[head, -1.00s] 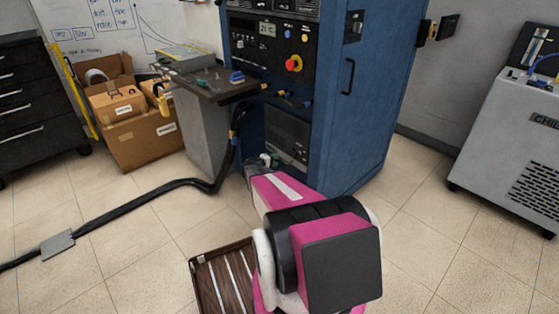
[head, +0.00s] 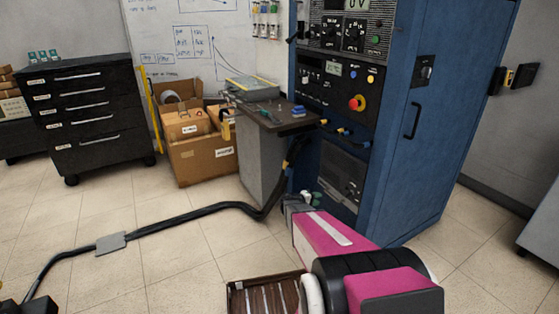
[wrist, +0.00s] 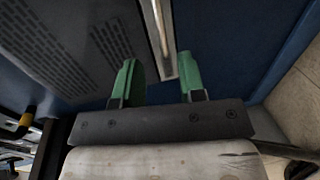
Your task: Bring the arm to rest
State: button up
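My arm, pink and black, reaches from the lower right of the head view toward the foot of the blue cabinet (head: 430,140). My gripper (head: 312,197) shows small at the arm's far end, low in front of the cabinet. In the wrist view my gripper (wrist: 158,60) has two green fingers standing apart with a clear gap. Nothing is held between them. Behind them is the cabinet's dark front with vent slots (wrist: 48,45) and a pale metal strip (wrist: 160,40). Whether the fingers touch the cabinet I cannot tell.
A side shelf (head: 270,118) with small tools juts left of the cabinet. A black cable (head: 190,215) crosses the floor through a grey plate (head: 111,243). Cardboard boxes (head: 200,160) and a black drawer unit (head: 95,115) stand behind.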

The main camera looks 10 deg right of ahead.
jog(key=s+a+r+m+g+y, duration=0.1)
jog(key=s+a+r+y, duration=0.3)
jog(key=s+a, duration=0.3)
jog(key=s+a+r+m+g+y, duration=0.1)
jog(key=s+a+r+y, duration=0.3)
jog(key=s, duration=0.5)
jog(key=s+a+r+m+g+y, duration=0.1)
jog(key=s+a+r+y, duration=0.3)
jog(key=a, duration=0.7)
jog(key=s+g+y, duration=0.1)
jog(key=s+y, duration=0.1)
jog(key=s, duration=0.2)
jog(key=shift+r+m+g+y, duration=0.3)
jog(key=shift+g+y, duration=0.1)
